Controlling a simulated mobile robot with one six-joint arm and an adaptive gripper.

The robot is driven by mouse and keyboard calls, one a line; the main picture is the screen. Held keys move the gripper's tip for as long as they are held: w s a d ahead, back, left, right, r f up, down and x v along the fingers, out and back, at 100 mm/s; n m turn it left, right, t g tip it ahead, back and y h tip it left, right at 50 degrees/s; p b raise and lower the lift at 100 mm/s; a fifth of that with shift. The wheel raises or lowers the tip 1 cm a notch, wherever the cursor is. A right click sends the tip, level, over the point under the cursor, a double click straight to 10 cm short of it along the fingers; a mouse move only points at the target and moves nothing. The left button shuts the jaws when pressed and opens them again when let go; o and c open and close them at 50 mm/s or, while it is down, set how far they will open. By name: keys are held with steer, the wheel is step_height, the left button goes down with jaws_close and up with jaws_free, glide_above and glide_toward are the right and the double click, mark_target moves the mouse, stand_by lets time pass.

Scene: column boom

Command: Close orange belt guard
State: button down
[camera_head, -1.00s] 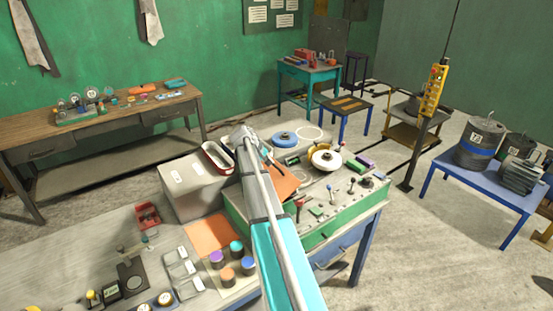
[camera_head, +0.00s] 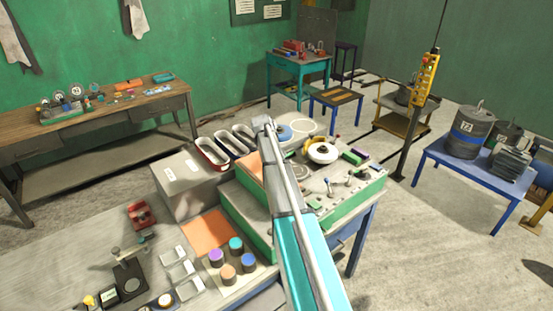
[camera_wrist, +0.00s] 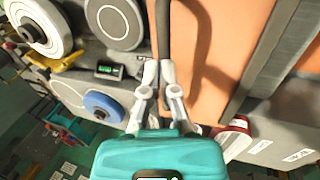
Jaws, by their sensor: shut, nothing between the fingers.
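The orange belt guard (camera_wrist: 220,50) fills much of the upper middle and right of the wrist view as a flat panel. In the head view part of it (camera_head: 250,166) shows just left of my arm, on the green machine; the arm hides the rest. A dark grey bar (camera_wrist: 163,25) runs along the guard's left edge in the wrist view. My gripper (camera_wrist: 159,68) is shut and empty, with its fingertips at the lower end of this bar. I cannot tell whether they touch it. In the head view my gripper (camera_head: 266,124) is small and partly hidden.
A blue disc (camera_wrist: 103,107), a grey disc (camera_wrist: 118,20) and a white wheel (camera_wrist: 45,25) lie uncovered left of the guard. Levers (camera_head: 350,178) stand on the machine's right part.

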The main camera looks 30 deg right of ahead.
steer(key=shift+w+d+f, duration=0.1)
steer(key=shift+w+f, duration=0.05)
steer(key=shift+f, duration=0.2)
steer(key=shift+b, duration=0.3)
steer(key=shift+r, duration=0.15)
steer(key=d+p+v, duration=0.1)
steer(key=p+v, duration=1.2)
steer(key=shift+r+p, duration=0.4)
steer(key=shift+r, duration=0.1)
stand_by(0.4)
stand_by(0.7)
steer(key=s+a+f+m+y+b, duration=0.1)
steer(key=s+a+f+y+b, duration=0.2)
steer(key=s+a+f+b, duration=2.1)
steer(key=s+a, duration=0.4)
steer(key=shift+s+a+f+m, duration=0.25)
steer(key=shift+f+m, duration=0.05)
steer(key=shift+f, duration=0.05)
